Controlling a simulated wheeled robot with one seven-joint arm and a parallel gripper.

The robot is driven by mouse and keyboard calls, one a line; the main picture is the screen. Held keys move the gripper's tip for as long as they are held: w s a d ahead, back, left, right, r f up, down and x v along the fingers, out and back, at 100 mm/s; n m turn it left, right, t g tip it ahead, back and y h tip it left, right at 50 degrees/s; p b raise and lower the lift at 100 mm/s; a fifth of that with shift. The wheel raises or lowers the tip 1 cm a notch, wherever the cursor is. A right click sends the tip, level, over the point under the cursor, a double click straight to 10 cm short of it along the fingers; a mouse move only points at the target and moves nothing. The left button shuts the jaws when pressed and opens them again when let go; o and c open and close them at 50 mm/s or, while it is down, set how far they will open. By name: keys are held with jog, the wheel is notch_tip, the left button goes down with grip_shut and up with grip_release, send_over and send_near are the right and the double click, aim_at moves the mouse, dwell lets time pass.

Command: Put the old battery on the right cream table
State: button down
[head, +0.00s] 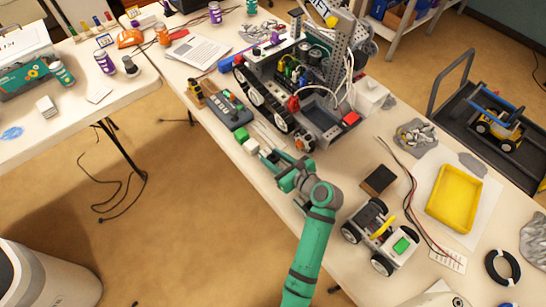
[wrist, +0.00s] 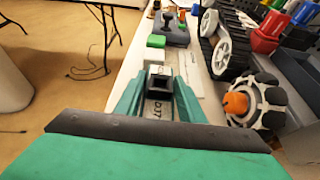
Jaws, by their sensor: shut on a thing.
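My gripper (head: 272,160) is over the near left edge of the right cream table (head: 340,168), beside the large tracked robot. In the wrist view its teal fingers (wrist: 158,92) are closed on a small dark grey block with a pale lettered label (wrist: 158,106), which looks like the old battery. In the head view the fingers mostly hide this block. I cannot tell whether it touches the tabletop. A green and white block (head: 245,141) lies just ahead of the fingertips; it also shows in the wrist view (wrist: 156,42).
The tracked robot (head: 262,100) stands close on the right, with a grey control box (head: 230,108) ahead. A small wheeled robot (head: 380,237), a dark brown block (head: 379,180) and a yellow tray (head: 454,198) are to the right. Another cream table (head: 100,95) stands left across a floor gap.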

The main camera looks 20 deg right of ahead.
jog(key=c, duration=1.1)
grip_release()
jog(key=shift+f, duration=0.1)
jog(key=shift+r, duration=3.5)
